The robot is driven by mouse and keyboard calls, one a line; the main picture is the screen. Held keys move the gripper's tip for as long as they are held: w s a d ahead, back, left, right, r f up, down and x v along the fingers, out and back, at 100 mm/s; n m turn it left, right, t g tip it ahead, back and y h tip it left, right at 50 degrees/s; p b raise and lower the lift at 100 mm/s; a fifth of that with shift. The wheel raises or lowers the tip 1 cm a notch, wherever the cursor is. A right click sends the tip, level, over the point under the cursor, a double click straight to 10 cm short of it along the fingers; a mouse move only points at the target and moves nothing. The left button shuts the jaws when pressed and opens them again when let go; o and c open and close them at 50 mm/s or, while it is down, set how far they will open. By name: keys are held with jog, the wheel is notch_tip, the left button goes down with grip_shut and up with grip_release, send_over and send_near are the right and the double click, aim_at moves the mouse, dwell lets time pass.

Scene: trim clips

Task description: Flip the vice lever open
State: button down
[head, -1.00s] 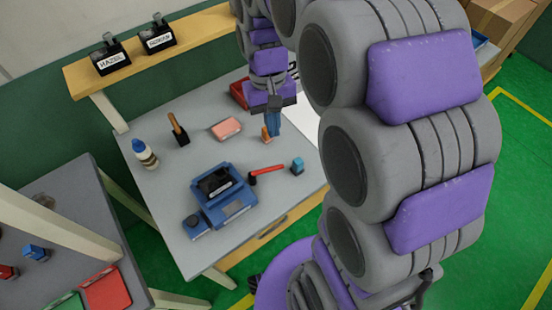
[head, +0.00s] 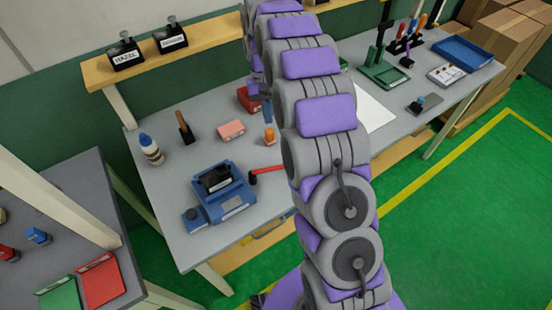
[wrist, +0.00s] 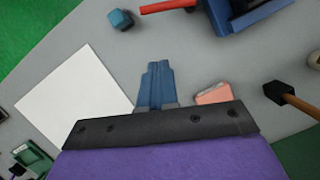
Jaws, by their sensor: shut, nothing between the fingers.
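The blue vice (head: 235,207) stands on the grey workbench, with a black block-like part on top. Its red lever (head: 267,169) sticks out to the right, low over the bench; my arm hides what lies beyond its right end. In the wrist view the vice (wrist: 262,18) is cut off at the top right, and the red lever (wrist: 167,6) points left from it. My gripper (wrist: 157,66) is shut and empty, its blue fingers above the bench and apart from the lever. In the head view my gripper (head: 267,114) is partly hidden behind my arm, farther back than the vice.
A pink block (head: 231,129), an orange object (head: 269,135), a wooden-handled tool (head: 184,128) and a blue-capped bottle (head: 150,148) stand behind the vice. A white sheet (wrist: 75,95) lies flat. A side table is at left.

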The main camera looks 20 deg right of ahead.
jog(key=shift+w+d+f, duration=0.1)
jog(key=shift+w+f, duration=0.15)
jog(key=shift+f, duration=0.4)
jog(key=b+x, duration=0.2)
jog(key=x, duration=0.8)
jog(key=shift+s+f+b, duration=0.15)
jog(key=shift+s+b, duration=0.15)
jog(key=shift+b, duration=0.1)
jog(key=shift+s+f+b, duration=0.15)
jog(key=shift+s+b, duration=0.3)
jog(key=shift+s, duration=1.25)
